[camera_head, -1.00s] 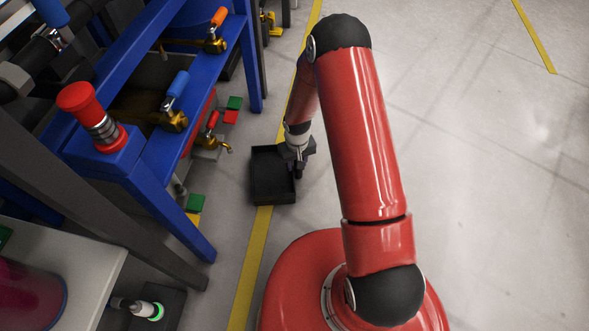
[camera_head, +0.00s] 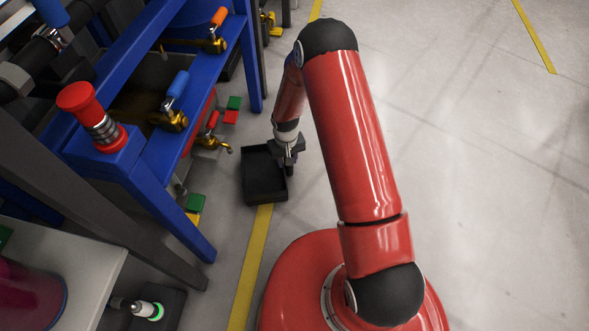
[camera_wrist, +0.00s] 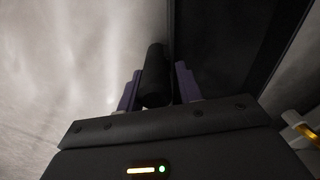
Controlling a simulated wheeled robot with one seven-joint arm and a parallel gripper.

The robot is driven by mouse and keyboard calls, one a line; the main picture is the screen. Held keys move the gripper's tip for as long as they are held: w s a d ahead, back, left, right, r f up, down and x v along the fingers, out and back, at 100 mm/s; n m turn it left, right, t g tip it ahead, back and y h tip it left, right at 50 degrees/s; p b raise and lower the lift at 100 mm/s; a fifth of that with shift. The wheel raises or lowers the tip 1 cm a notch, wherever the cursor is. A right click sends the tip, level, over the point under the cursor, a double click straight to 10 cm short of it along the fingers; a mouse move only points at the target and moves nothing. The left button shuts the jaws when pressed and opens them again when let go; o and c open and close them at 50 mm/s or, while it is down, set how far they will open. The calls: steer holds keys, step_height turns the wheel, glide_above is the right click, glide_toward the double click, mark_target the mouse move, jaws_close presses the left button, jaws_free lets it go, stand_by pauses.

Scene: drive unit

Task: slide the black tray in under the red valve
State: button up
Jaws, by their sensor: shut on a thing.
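The black tray (camera_head: 264,182) lies flat on the floor across the yellow line, open side up and apparently empty. My gripper (camera_head: 290,168) is at its right side. In the wrist view my gripper (camera_wrist: 158,88) has its purple fingers on both sides of the tray's black handle (camera_wrist: 155,72), shut on it. The tray's dark inside (camera_wrist: 205,40) shows to the right there. The red valve (camera_head: 212,122), with a red handle and brass body, sits low at the blue frame, left of and beyond the tray. A gap of bare floor lies between tray and valve.
The blue frame (camera_head: 165,200) has a leg near the tray's left. The floor right of my arm is clear.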

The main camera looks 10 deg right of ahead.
mark_target(259, 157)
steer(key=shift+w+a, duration=0.45)
steer(key=shift+a, duration=0.35)
steer(key=shift+w+a, duration=0.4)
steer(key=shift+a, duration=0.5)
steer(key=shift+w+a, duration=0.65)
steer(key=shift+a, duration=0.2)
steer(key=shift+w+a, duration=0.7)
steer(key=shift+a, duration=0.25)
steer(key=shift+w+a, duration=0.65)
steer(key=shift+a, duration=0.3)
steer(key=shift+w+a, duration=0.1)
steer(key=shift+w+a, duration=0.15)
steer(key=shift+w, duration=0.15)
